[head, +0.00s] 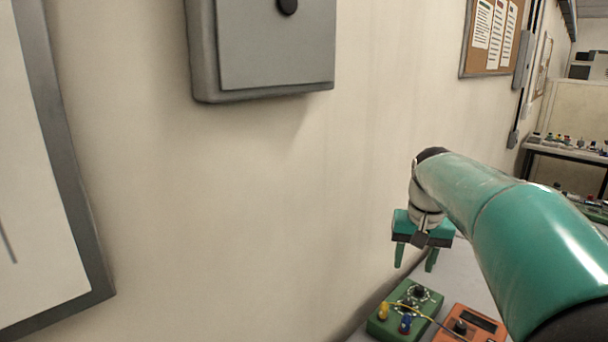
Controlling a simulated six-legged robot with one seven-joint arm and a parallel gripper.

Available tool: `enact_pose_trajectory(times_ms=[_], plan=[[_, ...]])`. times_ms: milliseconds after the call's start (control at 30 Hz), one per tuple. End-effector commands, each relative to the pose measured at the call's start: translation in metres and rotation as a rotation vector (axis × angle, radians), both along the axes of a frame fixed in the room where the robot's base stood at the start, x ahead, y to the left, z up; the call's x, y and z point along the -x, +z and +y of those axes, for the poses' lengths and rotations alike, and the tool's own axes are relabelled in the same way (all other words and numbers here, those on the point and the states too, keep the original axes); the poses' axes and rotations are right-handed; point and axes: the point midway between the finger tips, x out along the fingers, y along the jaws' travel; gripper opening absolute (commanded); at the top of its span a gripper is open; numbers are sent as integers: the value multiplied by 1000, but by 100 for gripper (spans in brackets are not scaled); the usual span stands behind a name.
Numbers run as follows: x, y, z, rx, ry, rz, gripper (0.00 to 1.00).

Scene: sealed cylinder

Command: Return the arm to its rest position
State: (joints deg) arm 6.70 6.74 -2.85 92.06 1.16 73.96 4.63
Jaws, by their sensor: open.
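My arm (515,225) is green and reaches in from the lower right of the head view. It extends up and away toward the wall. My gripper (416,258) hangs from its end with two green fingers pointing down. The fingers are apart and nothing shows between them. The gripper is above a green box (425,298) with knobs and coloured plugs, apart from it in the picture.
An orange meter (466,325) sits beside the green box on a pale bench (455,275) along the wall. A grey wall box (270,45) hangs upper left. A framed panel (88,230) is at left. A noticeboard (468,60) and a shelf (570,152) stand farther back.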

Motion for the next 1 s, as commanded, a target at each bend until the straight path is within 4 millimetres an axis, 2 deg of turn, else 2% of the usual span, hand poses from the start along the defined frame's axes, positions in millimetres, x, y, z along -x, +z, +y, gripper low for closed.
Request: enact_pose_trajectory(times_ms=[33,267,467,600,700,800,1000], plan=[[18,6,9,3,17,-27,47],[91,10,38,19,89,-134,47],[154,-4,59,38,151,-227,47],[195,-23,70,52,195,-290,47],[218,-38,76,61,219,-328,47],[231,-49,78,67,235,-351,47],[238,-56,80,70,244,-363,47]])
